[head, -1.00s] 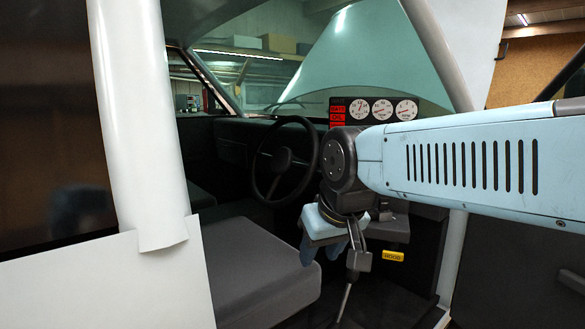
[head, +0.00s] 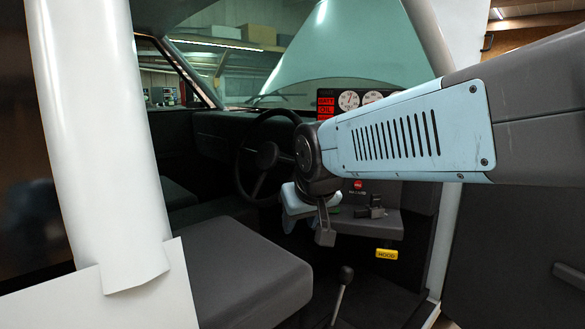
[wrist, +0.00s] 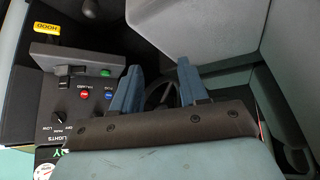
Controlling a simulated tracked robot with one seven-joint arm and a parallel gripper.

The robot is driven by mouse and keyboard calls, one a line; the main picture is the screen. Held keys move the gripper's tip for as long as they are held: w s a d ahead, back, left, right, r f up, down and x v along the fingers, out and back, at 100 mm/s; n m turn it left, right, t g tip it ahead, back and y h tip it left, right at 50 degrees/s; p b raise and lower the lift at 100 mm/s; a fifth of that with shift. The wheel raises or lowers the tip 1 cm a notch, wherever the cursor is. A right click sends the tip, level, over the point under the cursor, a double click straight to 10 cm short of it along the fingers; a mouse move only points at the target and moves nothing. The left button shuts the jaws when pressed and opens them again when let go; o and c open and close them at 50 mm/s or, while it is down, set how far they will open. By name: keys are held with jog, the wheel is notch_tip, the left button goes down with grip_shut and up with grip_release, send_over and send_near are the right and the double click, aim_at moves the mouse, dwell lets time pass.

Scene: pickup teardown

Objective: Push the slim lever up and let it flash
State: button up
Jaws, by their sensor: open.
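My gripper (wrist: 158,82) is open, its two blue fingers apart with nothing between them. In the head view my gripper (head: 291,213) is low beside the right side of the steering wheel (head: 243,160), mostly hidden by my own arm. In the wrist view the dark wheel rim (wrist: 160,92) shows in the gap between and beyond the fingers. I cannot make out a slim lever on the steering column; my arm and gripper cover that area. A floor lever (head: 342,290) with a dark knob stands below my gripper, apart from it.
A switch panel (wrist: 85,122) with LIGHTS markings, red and blue buttons is beside my fingers. A yellow HOOD tag (head: 387,254) hangs under the dash. The grey seat (head: 240,275), white door pillar (head: 95,130) and gauges (head: 348,100) surround the arm.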

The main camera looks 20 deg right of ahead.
jog(key=w+d+t+h, duration=0.1)
jog(key=w+d+t, duration=0.1)
jog(key=w+d, duration=0.35)
jog(key=w+d+r+t, duration=0.1)
jog(key=w+d+t, duration=0.2)
jog(key=w, duration=0.6)
jog(key=w+d+t+h, duration=0.15)
jog(key=w+d, duration=0.25)
jog(key=w, duration=0.4)
jog(key=w+d+f+n+t+y, duration=0.2)
jog(key=d+t+y, duration=0.1)
jog(key=d+t, duration=0.15)
jog(key=w+d+f+n+t+y, duration=0.1)
jog(key=d+f+t+y, duration=0.1)
jog(key=d+t+y, duration=0.3)
jog(key=w, duration=0.4)
jog(key=w+h, duration=0.1)
jog(key=w, duration=0.4)
jog(key=w+r+g+h, duration=0.1)
jog(key=w, duration=0.3)
jog(key=shift+w+a+h, duration=0.1)
jog(key=shift+w+h, duration=0.15)
jog(key=shift+w+r, duration=0.2)
jog(key=shift+w, duration=0.35)
grip_shut()
